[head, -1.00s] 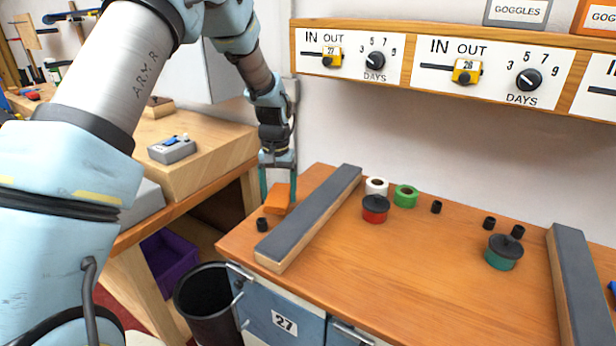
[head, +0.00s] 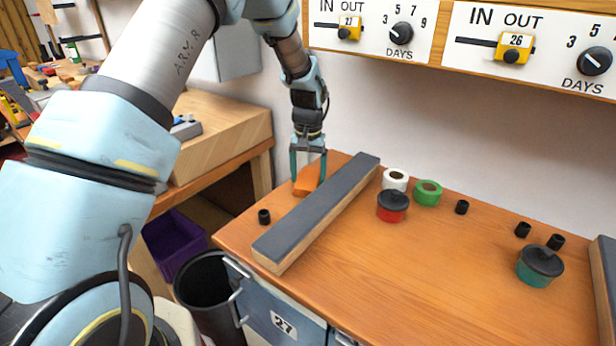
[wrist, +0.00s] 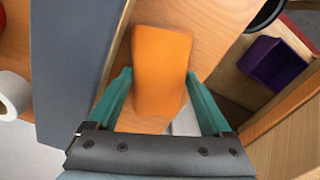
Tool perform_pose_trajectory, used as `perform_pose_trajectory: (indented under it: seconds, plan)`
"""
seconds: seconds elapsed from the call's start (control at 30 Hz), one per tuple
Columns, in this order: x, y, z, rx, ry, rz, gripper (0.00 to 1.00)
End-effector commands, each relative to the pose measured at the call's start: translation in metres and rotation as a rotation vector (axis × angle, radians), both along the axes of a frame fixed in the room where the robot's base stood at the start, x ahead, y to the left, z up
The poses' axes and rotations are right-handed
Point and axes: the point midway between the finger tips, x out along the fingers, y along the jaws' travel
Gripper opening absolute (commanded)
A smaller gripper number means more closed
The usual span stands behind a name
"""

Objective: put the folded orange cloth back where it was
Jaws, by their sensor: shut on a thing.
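The folded orange cloth (head: 308,180) is at the back left of the wooden bench top, left of the long grey-topped bar. My gripper (head: 308,172) points down at it, with its teal fingers on either side. In the wrist view the orange cloth (wrist: 160,70) shows between the two fingers of my gripper (wrist: 160,85). My gripper is shut on the cloth. I cannot tell whether the cloth's underside touches the bench top.
The grey-topped bar (head: 318,208) lies close to the right of the cloth. A small black cylinder (head: 264,217) stands in front of it. White (head: 396,179) and green (head: 428,193) rolls and a red pot (head: 391,208) stand right of the bar. A black bin (head: 205,285) is below left.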

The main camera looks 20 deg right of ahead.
Motion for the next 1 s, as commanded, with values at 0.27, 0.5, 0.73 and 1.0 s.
perform_pose_trajectory:
  seconds: [0.27, 0.5, 0.73, 1.0]
  plan:
    - [0.0, 0.0, -0.003, 0.001, 0.001, 0.0, 0.97]
    - [0.0, 0.0, -0.003, 0.0, 0.0, 0.0, 1.0]
    - [0.001, -0.001, 0.016, -0.003, -0.003, 0.0, 1.0]
    - [0.001, -0.001, 0.072, -0.004, -0.005, 0.0, 1.0]
